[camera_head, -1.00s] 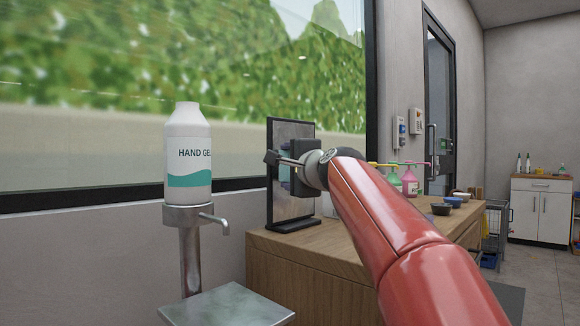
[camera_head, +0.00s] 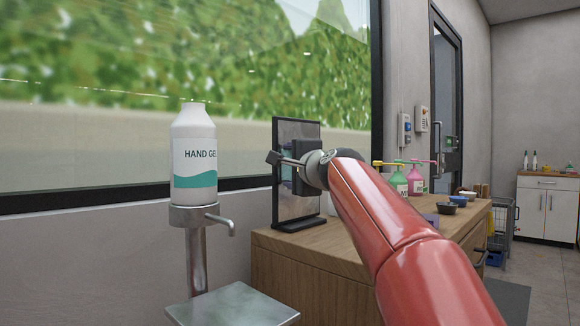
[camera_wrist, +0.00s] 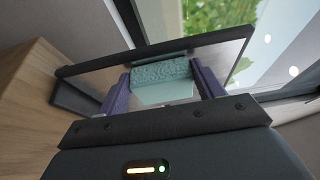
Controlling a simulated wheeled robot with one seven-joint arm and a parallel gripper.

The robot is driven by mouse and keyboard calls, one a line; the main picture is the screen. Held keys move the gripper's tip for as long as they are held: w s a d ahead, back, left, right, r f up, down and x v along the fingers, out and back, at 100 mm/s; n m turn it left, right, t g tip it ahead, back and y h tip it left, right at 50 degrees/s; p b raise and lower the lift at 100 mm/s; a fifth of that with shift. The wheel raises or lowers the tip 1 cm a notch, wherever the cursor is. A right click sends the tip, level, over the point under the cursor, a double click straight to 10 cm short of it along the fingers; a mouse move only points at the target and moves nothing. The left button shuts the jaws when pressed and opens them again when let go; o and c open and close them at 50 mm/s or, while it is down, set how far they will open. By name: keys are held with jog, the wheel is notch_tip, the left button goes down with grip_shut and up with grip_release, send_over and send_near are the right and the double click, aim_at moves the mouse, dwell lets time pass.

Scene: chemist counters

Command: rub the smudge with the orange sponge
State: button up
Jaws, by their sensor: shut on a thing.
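My gripper (camera_wrist: 163,78) has purple fingers and is shut on a teal sponge (camera_wrist: 160,69) with a speckled face and a smoother, paler part below it. No orange sponge shows in either view. A black-framed mirror-like panel (camera_head: 284,206) stands upright on the wooden counter. In the wrist view its frame (camera_wrist: 90,66) runs behind the sponge. My gripper is in front of the panel; I cannot tell whether the sponge touches it. In the head view my wrist hides most of the gripper and part of the panel. I cannot make out a smudge.
A hand gel bottle (camera_head: 194,155) stands on a metal stand (camera_head: 197,225) to the left. On the wooden counter (camera_head: 310,262), green (camera_head: 398,183) and pink (camera_head: 415,182) pump bottles and a dark bowl (camera_head: 446,208) stand farther back. A window (camera_head: 100,100) is behind the panel.

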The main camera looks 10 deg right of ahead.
jog(key=w+d+p, duration=0.2)
jog(key=w+d, duration=0.3)
jog(key=d, duration=0.2)
jog(key=shift+w+d, duration=0.3)
jog(key=shift+w, duration=0.05)
dwell(0.5)
jog(key=shift+a, duration=0.1)
jog(key=shift+s+a, duration=2.95)
jog(key=shift+a, duration=1.05)
jog(key=w+d, duration=0.5)
jog(key=d, duration=0.3)
jog(key=shift+w+d+r+p, duration=0.15)
jog(key=shift+w+r+p, duration=0.1)
jog(key=shift+w+p, duration=0.2)
